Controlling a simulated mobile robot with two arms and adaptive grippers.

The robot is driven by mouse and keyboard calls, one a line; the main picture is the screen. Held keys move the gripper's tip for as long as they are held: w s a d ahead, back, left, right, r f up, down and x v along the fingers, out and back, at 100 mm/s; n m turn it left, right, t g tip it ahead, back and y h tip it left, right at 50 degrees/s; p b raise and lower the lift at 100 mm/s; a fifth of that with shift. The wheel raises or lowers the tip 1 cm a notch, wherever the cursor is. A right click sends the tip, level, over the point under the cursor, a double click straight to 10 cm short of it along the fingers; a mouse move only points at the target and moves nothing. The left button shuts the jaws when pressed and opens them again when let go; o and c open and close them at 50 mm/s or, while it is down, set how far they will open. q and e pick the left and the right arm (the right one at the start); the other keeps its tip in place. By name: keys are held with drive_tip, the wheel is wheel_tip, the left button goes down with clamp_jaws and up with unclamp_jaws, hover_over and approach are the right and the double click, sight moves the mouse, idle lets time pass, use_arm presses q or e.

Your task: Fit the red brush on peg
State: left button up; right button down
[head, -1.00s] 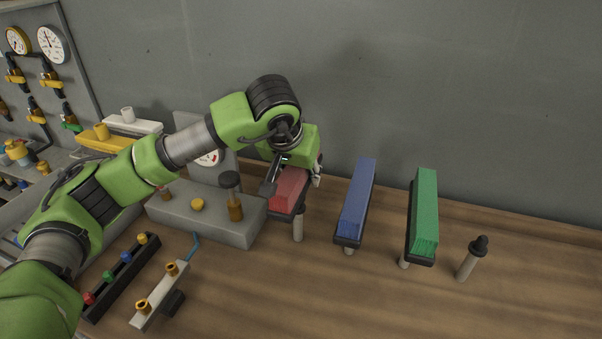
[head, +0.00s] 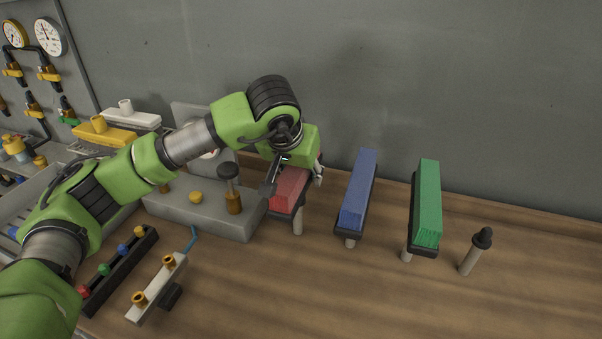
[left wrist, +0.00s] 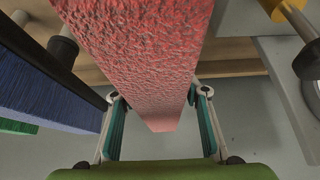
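The red brush (head: 289,189) has a red bristle block on a dark back. It stands at the left end of a row of brushes, above a light peg (head: 298,224). My left gripper (head: 287,172) is over its far end and hides part of it. In the left wrist view the red brush (left wrist: 150,60) runs between my two fingers (left wrist: 160,108), one along each side. I cannot tell whether they press on it. A bare peg with a dark knob (head: 475,252) stands at the right end of the row. My right gripper is not in view.
A blue brush (head: 358,190) and a green brush (head: 426,205) stand on pegs to the right. A grey block (head: 195,215) with a dark-knobbed amber fitting (head: 232,190) is close at left.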

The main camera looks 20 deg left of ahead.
sight(291, 174)
use_arm(q)
drive_tip(key=shift+o, duration=0.6)
drive_tip(key=shift+s+r, duration=0.1)
drive_tip(key=shift+r, duration=0.05)
drive_tip(key=v, duration=1.1)
drive_tip(key=shift+s+r, duration=0.2)
drive_tip(key=shift+r, duration=0.15)
